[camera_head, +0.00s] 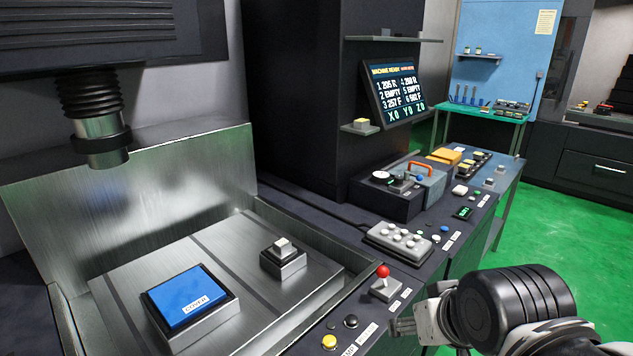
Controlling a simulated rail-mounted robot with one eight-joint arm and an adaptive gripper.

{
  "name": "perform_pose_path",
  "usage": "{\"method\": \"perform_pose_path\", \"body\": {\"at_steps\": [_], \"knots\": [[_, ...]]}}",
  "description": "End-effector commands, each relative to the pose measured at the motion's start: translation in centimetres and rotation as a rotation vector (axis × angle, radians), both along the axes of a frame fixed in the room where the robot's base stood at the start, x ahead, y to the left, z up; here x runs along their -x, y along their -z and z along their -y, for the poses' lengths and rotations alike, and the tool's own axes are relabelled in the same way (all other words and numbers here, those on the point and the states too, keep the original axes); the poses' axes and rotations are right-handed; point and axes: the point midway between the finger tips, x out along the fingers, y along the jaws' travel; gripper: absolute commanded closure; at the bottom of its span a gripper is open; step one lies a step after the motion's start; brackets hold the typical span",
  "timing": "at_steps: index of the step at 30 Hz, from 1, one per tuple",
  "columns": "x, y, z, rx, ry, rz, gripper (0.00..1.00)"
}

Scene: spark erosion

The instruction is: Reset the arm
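My arm (515,305) is at the lower right, with a large black ribbed joint and white links, partly cut off by the bottom edge. A small grey end piece, which looks like my gripper (403,327), points left beside the front of the console. Its fingers are too small and dark to tell open from shut. I see nothing held in it. It appears near the red-knobbed joystick (383,279), apart from it in the picture.
A metal work tank holds a blue block (187,298) and a small fixture (283,256) under the machine head (101,140). The console carries a grey button pad (399,240), a yellow button (329,341) and a toolbox (420,183). A screen (393,90) stands behind. Green floor (570,230) at right is clear.

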Motion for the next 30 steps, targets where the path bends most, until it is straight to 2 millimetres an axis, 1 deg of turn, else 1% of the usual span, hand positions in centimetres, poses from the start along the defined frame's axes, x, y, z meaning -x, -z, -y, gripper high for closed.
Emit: {"method": "perform_pose_path", "body": {"at_steps": [1,4,10,30], "knots": [[0.0,1.54,0.0,0.0,0.0,0.0,0.49],[0.0,2.24,0.0,0.0,0.0,0.0,0.49],[-0.02,1.92,0.0,0.0,0.0,0.0,0.49],[-0.01,1.92,-0.01,0.0,0.0,0.0,0.49]]}}
